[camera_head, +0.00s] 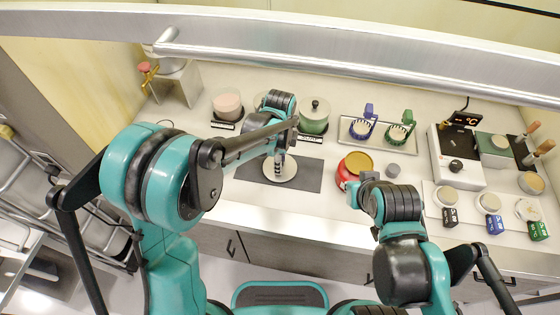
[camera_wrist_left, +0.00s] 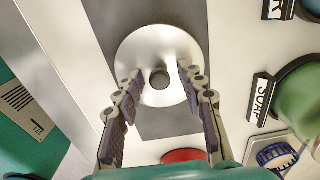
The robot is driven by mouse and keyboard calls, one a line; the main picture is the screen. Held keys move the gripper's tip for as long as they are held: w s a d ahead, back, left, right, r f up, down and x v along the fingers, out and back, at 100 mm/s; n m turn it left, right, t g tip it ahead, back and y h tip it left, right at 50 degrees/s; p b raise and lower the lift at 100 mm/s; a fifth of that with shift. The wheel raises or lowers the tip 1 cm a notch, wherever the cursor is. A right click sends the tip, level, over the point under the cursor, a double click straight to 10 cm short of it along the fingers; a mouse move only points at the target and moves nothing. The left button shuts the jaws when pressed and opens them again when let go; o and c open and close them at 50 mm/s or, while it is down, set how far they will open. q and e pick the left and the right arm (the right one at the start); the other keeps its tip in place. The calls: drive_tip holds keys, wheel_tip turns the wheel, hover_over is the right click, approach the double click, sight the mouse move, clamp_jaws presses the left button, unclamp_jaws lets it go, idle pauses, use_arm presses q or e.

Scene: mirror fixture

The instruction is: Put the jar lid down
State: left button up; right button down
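The jar lid is a pale metal disc (camera_head: 270,172) with a grey knob, and it appears to lie flat on a dark mat (camera_head: 311,176). In the left wrist view the lid (camera_wrist_left: 160,48) shows nearly whole. My left gripper (camera_wrist_left: 160,77) is over it, with its fingers apart on either side of the knob and a visible gap on both sides. In the head view my left gripper (camera_head: 281,160) points down at the lid. My right gripper (camera_head: 369,178) is near the red bowl, mostly hidden by its own arm, away from the lid.
A pink-topped jar (camera_head: 228,105) and a green lidded jar (camera_head: 314,116) stand behind the mat. A red bowl with a yellow inside (camera_head: 358,163) is right of it. A tray (camera_head: 382,136) holds blue-handled and green-handled items. Scale and labelled containers are at the right.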

use_arm(q)
drive_tip(key=shift+r, duration=0.2)
wheel_tip(320, 180, up, 8)
drive_tip(key=shift+f+p, duration=0.25)
drive_tip(key=shift+p, duration=1)
drive_tip(key=shift+s+a+r, duration=0.15)
drive_tip(key=shift+a+r, duration=0.1)
drive_tip(key=shift+a, duration=0.05)
drive_tip(key=s+a+r+n+t, duration=0.3)
drive_tip(key=s+a+n, duration=0.4)
drive_tip(key=n, duration=0.3)
drive_tip(key=s+a+r+n+t, duration=0.3)
drive_tip(key=s+a+n+t, duration=0.1)
drive_tip(key=s+a+n, duration=0.4)
drive_tip(key=shift+s+a+r+n, duration=0.15)
drive_tip(key=shift+s+a+n, duration=0.05)
drive_tip(key=shift+a+n, duration=0.95)
